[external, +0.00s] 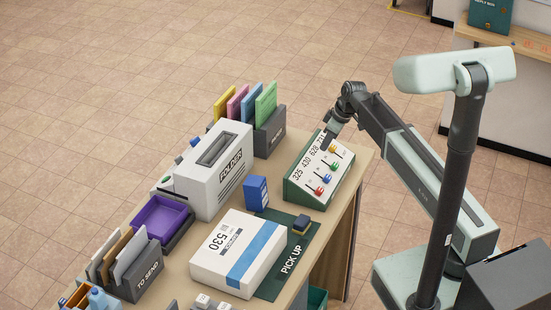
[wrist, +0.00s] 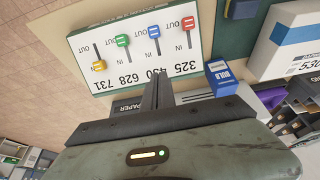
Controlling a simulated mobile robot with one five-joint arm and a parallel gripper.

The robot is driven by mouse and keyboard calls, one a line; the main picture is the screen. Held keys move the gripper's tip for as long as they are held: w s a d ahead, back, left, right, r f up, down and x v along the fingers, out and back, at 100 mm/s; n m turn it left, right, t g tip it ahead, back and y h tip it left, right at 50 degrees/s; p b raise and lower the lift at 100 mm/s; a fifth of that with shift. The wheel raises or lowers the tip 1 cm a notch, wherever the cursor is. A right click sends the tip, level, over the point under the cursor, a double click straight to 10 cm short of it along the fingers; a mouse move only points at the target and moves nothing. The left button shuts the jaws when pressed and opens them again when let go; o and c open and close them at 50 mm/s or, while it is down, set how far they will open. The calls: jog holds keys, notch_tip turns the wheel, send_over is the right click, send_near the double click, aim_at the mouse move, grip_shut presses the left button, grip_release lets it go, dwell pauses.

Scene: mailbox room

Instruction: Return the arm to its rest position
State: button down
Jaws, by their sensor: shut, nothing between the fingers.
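My arm reaches from my base at the right of the external view over the right end of the desk. My gripper (external: 331,134) is close to the upper edge of the slider panel (external: 300,189). In the wrist view my gripper (wrist: 159,84) is shut and empty, its fingertips together near the panel's lower edge. The panel (wrist: 119,80) has yellow, green, blue and red slider knobs above the numbers 731, 628, 430 and 325. I cannot tell whether the fingertips touch the panel.
A white box marked 530 (external: 238,252) lies partly on the green PICK UP mat (external: 272,287). A small blue box (external: 255,193), the FOLDER machine (external: 207,180) and a file holder (external: 270,130) stand left of the panel. Open floor (external: 80,90) lies beyond the desk.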

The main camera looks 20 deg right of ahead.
jog(key=s+d+f+m+g+h+b, duration=0.1)
jog(key=s+d+f+m+b, duration=0.1)
jog(key=s, duration=0.4)
jog(key=s+d+f+m+g+h+b, duration=0.1)
jog(key=s+d+f+m, duration=0.1)
jog(key=s, duration=0.5)
jog(key=s+d+f+m+g+h+b, duration=0.1)
jog(key=s+d+f+m+b, duration=0.1)
jog(key=s+m, duration=0.3)
jog(key=shift+s+d+f+b, duration=0.3)
jog(key=shift+s+d+f, duration=0.1)
jog(key=shift+s+f, duration=0.5)
